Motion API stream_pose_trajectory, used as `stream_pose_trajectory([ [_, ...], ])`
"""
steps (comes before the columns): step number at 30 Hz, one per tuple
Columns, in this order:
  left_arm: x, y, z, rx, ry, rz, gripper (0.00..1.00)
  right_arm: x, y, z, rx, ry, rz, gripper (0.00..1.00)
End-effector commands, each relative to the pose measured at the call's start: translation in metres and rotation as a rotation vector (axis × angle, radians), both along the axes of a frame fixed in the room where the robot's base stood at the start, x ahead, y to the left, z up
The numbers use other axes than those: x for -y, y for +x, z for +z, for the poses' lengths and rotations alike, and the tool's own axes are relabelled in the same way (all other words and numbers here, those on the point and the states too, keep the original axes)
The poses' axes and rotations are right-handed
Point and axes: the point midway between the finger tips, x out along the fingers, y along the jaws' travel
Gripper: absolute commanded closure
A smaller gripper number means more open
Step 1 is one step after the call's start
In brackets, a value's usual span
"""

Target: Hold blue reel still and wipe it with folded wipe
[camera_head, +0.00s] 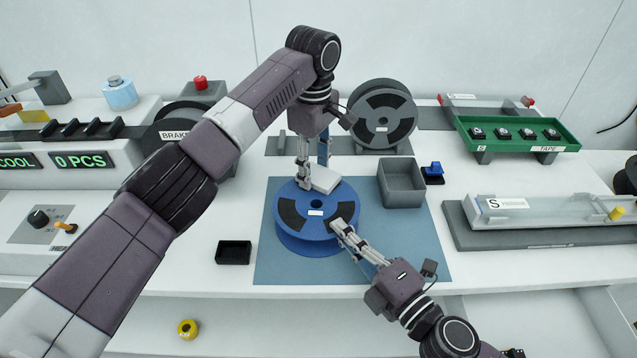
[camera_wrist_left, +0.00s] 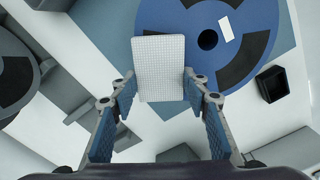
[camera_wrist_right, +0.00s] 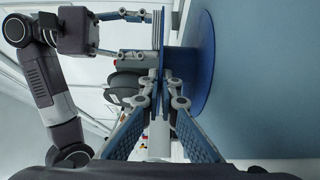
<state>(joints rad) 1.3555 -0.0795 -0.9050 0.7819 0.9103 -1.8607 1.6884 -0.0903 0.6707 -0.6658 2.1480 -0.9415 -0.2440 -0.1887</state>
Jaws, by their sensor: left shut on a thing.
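The blue reel (camera_head: 290,237) lies flat on the blue mat, with dark panels and a white label on top. My left gripper (camera_head: 312,178) is shut on the white folded wipe (camera_head: 326,179) at the reel's far edge. In the left wrist view the wipe (camera_wrist_left: 161,68) sits between the fingers (camera_wrist_left: 160,88) and overlaps the reel (camera_wrist_left: 200,70); I cannot tell whether they touch. My right gripper (camera_head: 341,229) is at the reel's near right rim. In the right wrist view its fingertips (camera_wrist_right: 164,88) close on the reel's upper flange (camera_wrist_right: 161,30).
A grey open bin (camera_head: 402,184) stands right of the reel on the mat (camera_head: 420,255). A small black tray (camera_head: 234,252) is at left. A grey reel (camera_head: 383,115) stands behind.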

Motion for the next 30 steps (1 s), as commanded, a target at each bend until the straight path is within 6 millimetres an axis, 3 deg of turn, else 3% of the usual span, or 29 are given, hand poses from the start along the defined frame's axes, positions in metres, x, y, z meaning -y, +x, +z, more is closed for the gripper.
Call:
stream_pose_trajectory([
  [18,0.000,-0.028,-0.004,-0.009,0.001,-0.001,0.67,0.001,0.001,-0.001,-0.001,-0.001,-0.003,1.00],
  [25,-0.001,-0.029,-0.002,-0.007,0.001,0.000,0.67,0.001,0.001,-0.001,0.000,-0.001,-0.003,1.00],
  [26,-0.001,-0.029,-0.002,-0.006,0.002,0.000,0.55,0.001,0.001,0.000,0.000,-0.001,-0.003,1.00],
  [30,-0.001,-0.029,-0.002,-0.005,0.001,0.000,0.54,0.001,0.001,0.000,0.000,-0.001,-0.003,1.00],
])
